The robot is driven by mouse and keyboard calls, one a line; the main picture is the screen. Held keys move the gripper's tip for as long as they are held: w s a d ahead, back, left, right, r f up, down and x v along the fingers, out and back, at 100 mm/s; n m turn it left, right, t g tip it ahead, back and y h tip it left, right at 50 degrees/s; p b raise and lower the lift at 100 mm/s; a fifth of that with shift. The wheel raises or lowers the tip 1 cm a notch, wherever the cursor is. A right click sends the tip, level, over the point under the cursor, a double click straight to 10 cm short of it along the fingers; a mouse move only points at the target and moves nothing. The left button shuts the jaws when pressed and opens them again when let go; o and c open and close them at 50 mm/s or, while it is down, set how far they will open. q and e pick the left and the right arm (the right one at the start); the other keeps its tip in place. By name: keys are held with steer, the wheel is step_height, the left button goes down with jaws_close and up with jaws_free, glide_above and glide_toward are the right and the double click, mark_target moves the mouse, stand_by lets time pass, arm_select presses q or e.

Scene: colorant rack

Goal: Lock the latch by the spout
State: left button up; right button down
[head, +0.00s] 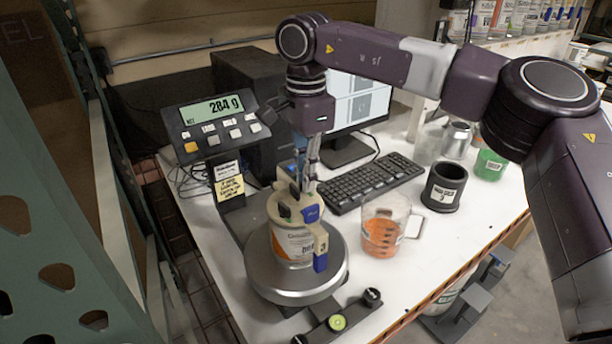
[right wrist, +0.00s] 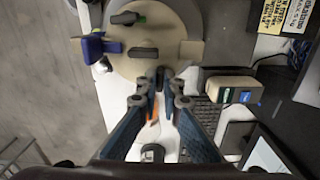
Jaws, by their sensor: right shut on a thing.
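A can (head: 292,247) with a beige lid stands upright on the round scale plate (head: 258,284). A beige spout arm (head: 319,236) with blue parts hangs down the can's front right side. In the right wrist view the lid (right wrist: 170,25) fills the top, with the blue spout part (right wrist: 92,46) at its left edge. Small dark latch pieces sit on the lid, one near the spout (right wrist: 143,53). My right gripper (head: 309,182) points down at the lid. Its fingertips (right wrist: 163,84) are closed around a dark piece at the lid's edge. The contact is partly hidden.
The scale display (head: 212,112) reads 284 g. A keyboard (head: 370,182) lies behind the can. A clear jug with orange contents (head: 383,235), a black cup (head: 444,187) and a green container (head: 490,164) stand to the right. A level bar (head: 338,322) lies in front.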

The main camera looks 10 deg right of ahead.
steer(key=shift+m, duration=0.6)
steer(key=m+b, duration=0.1)
steer(key=m, duration=0.2)
steer(key=shift+m, duration=0.3)
steer(key=m+b, duration=0.1)
steer(key=m, duration=0.4)
steer(key=m+b, duration=0.1)
steer(key=m, duration=0.5)
steer(key=shift+m+b, duration=0.3)
stand_by(0.3)
steer(key=c, duration=2.1)
jaws_free()
